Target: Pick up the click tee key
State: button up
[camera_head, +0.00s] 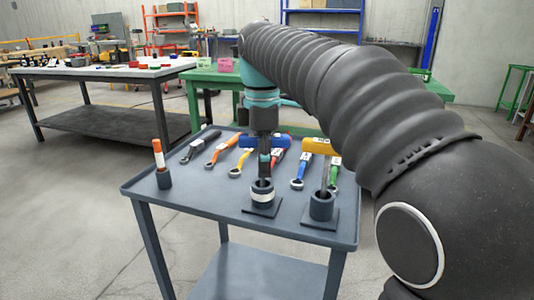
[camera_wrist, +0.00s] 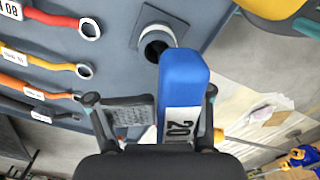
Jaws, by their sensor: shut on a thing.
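A tee key with a blue crossbar handle (camera_head: 249,141) is at the middle of the grey tray table, above a round holder with a white ring (camera_head: 262,194). My gripper (camera_head: 264,150) comes down over it from above and is shut on the blue handle. In the wrist view the blue handle (camera_wrist: 183,75), with a white label reading "20", lies between the two fingers. The dark opening of a holder (camera_wrist: 156,46) shows beside the handle's far end. Whether the shaft's lower end is in the holder, I cannot tell.
A yellow-handled tee key (camera_head: 319,146) stands close on the right in a plain holder (camera_head: 321,206). Several coloured wrenches lie behind. An orange and white tool (camera_head: 158,152) stands upright at the left. The tray's front left is clear.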

jog(key=shift+o, duration=0.4)
jog(key=shift+r, duration=0.1)
grip_shut()
jog(key=shift+r, duration=0.15)
jog(key=shift+r+p, duration=1.4)
jog(key=shift+r, duration=3.55)
jog(key=shift+w, duration=0.1)
